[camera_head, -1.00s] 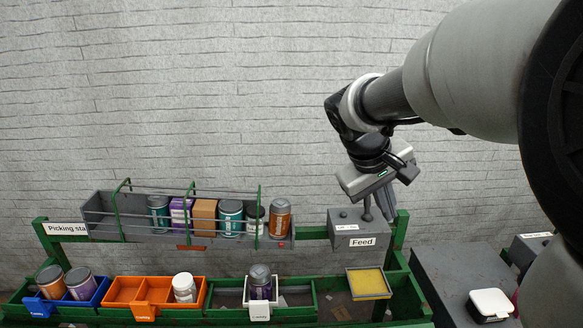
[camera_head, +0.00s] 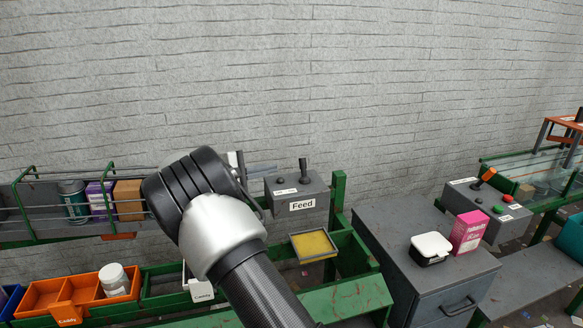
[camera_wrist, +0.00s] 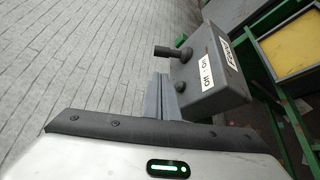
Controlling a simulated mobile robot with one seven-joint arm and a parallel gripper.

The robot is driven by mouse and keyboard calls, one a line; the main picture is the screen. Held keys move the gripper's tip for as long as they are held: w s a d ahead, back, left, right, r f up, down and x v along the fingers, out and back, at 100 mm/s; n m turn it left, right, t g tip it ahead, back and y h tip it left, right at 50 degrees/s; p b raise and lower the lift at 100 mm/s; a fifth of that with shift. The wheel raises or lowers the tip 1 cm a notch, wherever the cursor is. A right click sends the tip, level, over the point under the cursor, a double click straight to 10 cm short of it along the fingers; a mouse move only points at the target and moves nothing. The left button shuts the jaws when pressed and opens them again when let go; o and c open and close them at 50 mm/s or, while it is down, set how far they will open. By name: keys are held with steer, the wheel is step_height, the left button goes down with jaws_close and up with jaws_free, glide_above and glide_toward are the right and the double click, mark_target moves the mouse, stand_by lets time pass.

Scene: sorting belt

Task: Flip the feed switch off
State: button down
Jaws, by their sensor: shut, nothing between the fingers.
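The feed switch is a grey box (camera_head: 318,203) with a white "Feed" label, on the green frame right of centre in the head view. A dark lever (camera_head: 303,170) stands up from its top, near a small off/on label. The wrist view shows the box (camera_wrist: 222,72), its lever (camera_wrist: 168,51) and the "Off" and "On" labels. My gripper (camera_head: 274,168) is left of the lever, its fingers pointing toward it with a visible gap. The fingers (camera_wrist: 160,80) look shut and empty in the wrist view. My arm hides part of the rack.
A yellow-floored tray (camera_head: 313,243) sits below the box. A grey cabinet (camera_head: 425,262) at right carries a black-and-white container (camera_head: 430,247) and a pink box (camera_head: 468,232). A second control box (camera_head: 487,207) has red and green buttons. Cans and cartons (camera_head: 128,200) stand in the left rack.

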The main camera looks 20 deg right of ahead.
mark_target(303, 168)
steer(key=shift+d, duration=0.1)
steer(key=x, duration=1)
steer(key=shift+f, duration=0.1)
